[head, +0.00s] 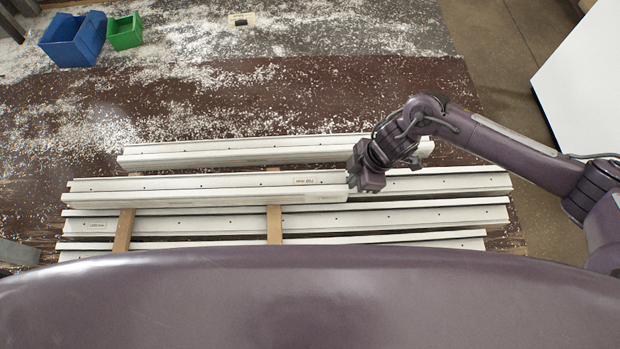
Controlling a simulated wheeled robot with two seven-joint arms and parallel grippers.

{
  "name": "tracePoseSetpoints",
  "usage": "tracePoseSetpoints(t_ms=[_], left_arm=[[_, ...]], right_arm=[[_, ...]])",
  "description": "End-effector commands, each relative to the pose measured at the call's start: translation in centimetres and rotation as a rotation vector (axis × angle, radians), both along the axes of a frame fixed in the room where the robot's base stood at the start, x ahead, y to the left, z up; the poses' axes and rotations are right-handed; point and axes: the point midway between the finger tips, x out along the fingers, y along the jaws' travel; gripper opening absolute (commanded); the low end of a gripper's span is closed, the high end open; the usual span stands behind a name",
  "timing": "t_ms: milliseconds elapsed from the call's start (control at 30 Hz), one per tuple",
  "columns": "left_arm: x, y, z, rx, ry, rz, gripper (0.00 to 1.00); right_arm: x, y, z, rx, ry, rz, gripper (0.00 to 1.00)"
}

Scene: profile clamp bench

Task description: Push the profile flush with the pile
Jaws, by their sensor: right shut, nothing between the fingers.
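A white profile (210,189) with a small label lies lengthwise on the pile, its right end near the middle of the head view. The pile's other white profiles (440,215) lie parallel to it, and one (450,181) shows in line with it further to the right. My right gripper (366,182) is shut and empty, at the right end of the labelled profile. Whether it touches that end I cannot tell. My left gripper is not in view.
Wooden spacer strips (123,230) cross between the profiles. Another white profile (250,150) lies behind. A blue bin (72,42) and a green bin (124,32) stand at the back left. White chips litter the brown bench (330,100). My purple body hides the front.

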Motion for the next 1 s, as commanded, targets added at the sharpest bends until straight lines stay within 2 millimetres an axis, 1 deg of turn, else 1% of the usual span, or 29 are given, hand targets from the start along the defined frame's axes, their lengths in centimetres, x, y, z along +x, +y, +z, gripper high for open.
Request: tracePoseSetpoints(t_ms=[100,733,1000], left_arm=[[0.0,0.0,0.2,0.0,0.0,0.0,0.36],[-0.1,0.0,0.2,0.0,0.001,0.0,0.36],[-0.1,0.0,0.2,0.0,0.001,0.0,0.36]], right_arm=[[-0.1,1.1,0.1,0.003,-0.001,0.003,0.0],[-0.2,5.8,0.0,0.002,0.001,0.001,0.0],[-0.2,5.7,0.0,0.0,0.0,0.0,0.0]])
